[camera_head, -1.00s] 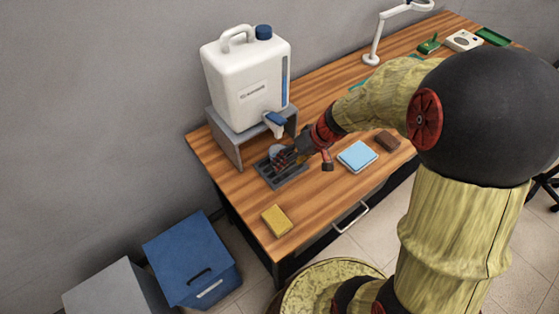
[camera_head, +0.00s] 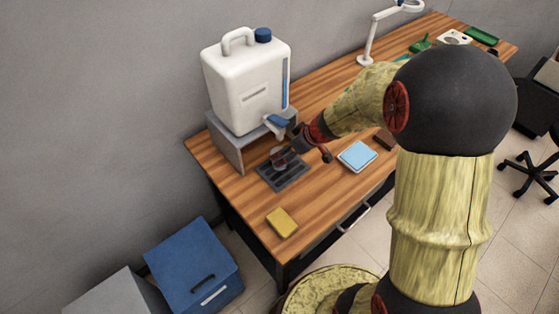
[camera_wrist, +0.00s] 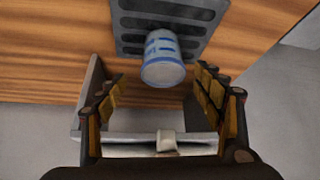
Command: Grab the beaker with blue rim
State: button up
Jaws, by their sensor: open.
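The small clear beaker (camera_head: 277,159) stands on the dark slotted drip tray (camera_head: 288,177), below the jug's tap. In the wrist view the beaker (camera_wrist: 163,62) shows blue bands and markings; which is its rim I cannot tell for sure. My gripper (camera_head: 290,153) is open and close beside the beaker in the head view. In the wrist view my gripper (camera_wrist: 158,82) has one finger on each side, with the beaker in line with the gap at the fingertips. Gaps show on both sides of it, so nothing is held.
A white jug (camera_head: 247,88) with a blue cap stands on a grey stand (camera_head: 228,150) close behind the tray. A yellow sponge (camera_head: 282,222), a light blue pad (camera_head: 357,156) and a brown block (camera_head: 384,140) lie on the wooden table. Blue and grey bins stand left below.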

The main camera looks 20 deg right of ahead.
jog(key=x, duration=0.4)
jog(key=shift+a+b, duration=0.25)
jog(key=shift+b, duration=0.05)
jog(key=shift+c, duration=0.7)
jog(key=c, duration=1.1)
jog(key=shift+c, duration=0.2)
jog(key=shift+r, duration=0.15)
